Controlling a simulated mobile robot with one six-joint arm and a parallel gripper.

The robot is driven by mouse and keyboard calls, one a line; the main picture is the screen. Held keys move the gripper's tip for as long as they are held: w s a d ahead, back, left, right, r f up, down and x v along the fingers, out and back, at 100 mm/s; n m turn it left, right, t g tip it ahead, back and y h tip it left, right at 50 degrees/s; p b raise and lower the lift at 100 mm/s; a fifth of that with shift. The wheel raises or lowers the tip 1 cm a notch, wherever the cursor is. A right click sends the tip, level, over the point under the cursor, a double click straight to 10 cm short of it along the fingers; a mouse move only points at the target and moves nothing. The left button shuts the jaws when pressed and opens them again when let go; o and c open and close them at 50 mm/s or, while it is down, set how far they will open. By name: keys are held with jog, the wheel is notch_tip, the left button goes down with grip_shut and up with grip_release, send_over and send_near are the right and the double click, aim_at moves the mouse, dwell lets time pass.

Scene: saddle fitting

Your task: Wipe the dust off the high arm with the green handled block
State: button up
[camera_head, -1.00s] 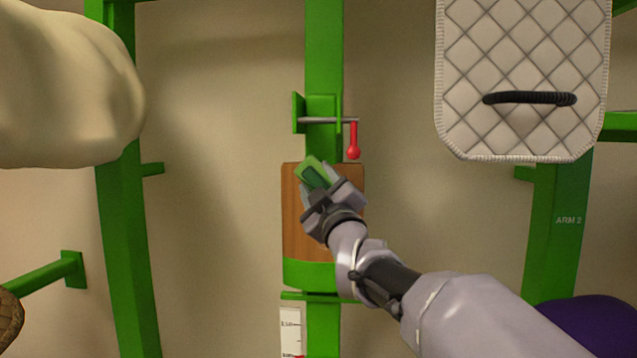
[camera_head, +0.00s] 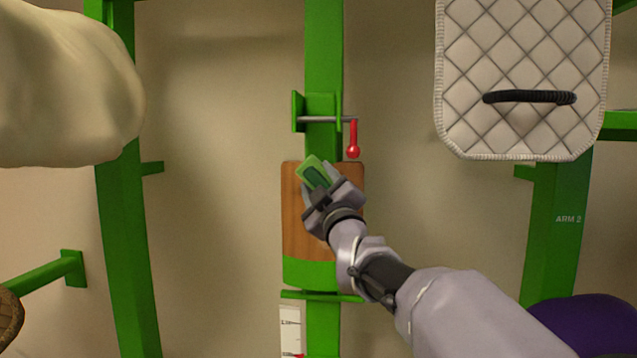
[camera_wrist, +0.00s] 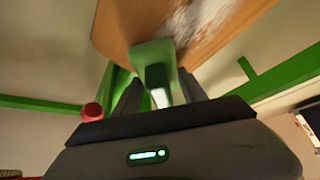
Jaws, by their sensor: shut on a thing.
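The green handled block (camera_head: 315,174) is held between the fingers of my gripper (camera_head: 321,189). In the wrist view the block (camera_wrist: 153,54) stands out from between the two fingers (camera_wrist: 160,97), which are shut on it. The brown wooden panel (camera_head: 297,225) is on the green post at the centre of the head view, behind my gripper. In the wrist view, white dust (camera_wrist: 200,20) lies on the wooden surface (camera_wrist: 125,22), just beyond the block. I cannot tell whether the block touches the wood.
A red-knobbed pin (camera_head: 353,140) sticks out above the panel. A quilted white pad (camera_head: 520,60) hangs at upper right, a pale bulky thing (camera_head: 60,90) at upper left. Green posts (camera_head: 125,240) stand on both sides. A purple thing (camera_head: 590,322) is at lower right.

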jog(key=shift+f+b, duration=7.4)
jog(key=shift+f, duration=0.85)
notch_tip(320, 180, up, 17)
jog(key=p, duration=0.9)
jog(key=shift+p, duration=0.3)
jog(key=shift+f+b, duration=0.15)
jog(key=shift+b, duration=0.15)
